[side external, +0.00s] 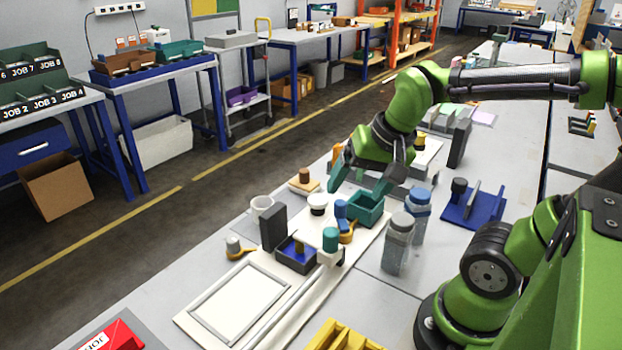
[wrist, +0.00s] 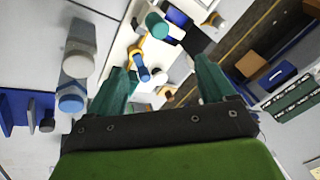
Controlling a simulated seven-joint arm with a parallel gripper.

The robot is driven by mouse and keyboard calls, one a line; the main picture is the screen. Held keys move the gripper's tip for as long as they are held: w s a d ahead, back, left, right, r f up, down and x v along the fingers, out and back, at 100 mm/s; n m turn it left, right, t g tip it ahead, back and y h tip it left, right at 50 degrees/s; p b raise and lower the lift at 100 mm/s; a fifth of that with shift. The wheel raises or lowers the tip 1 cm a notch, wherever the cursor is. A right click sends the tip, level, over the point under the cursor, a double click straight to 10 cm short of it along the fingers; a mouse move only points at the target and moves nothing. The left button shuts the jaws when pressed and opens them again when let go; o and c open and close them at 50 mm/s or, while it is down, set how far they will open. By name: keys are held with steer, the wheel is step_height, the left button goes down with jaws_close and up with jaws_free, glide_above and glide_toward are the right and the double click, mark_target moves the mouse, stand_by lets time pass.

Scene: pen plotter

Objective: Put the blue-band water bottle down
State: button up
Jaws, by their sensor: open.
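The blue-band water bottle (side external: 417,215) stands upright on the grey bench, with a blue cap and a blue band. A similar bottle with a grey cap (side external: 397,245) stands close in front of it. In the wrist view, the blue-capped bottle (wrist: 72,97) is left of my fingers, beside the grey one (wrist: 80,45). My gripper (side external: 364,188) is open and empty, left of the bottles and above the plotter area. Its teal fingers (wrist: 165,65) are spread apart in the wrist view and touch neither bottle.
The white plotter board (side external: 205,318) carries a dark tray (side external: 296,262) and pen parts. A blue holder (side external: 480,210) lies right of the bottles. Bare bench shows in front of the bottles.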

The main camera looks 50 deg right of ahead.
steer(key=a+n+t, duration=0.1)
steer(key=n, duration=0.1)
steer(key=a+r+n+y, duration=0.1)
steer(key=a, duration=0.1)
steer(key=a+r+n+t, duration=0.1)
steer(key=n, duration=0.1)
steer(key=shift+s+a+r+n+t+y, duration=0.1)
steer(key=shift+s+a+n+t+y, duration=0.1)
steer(key=shift+n+t+y, duration=0.15)
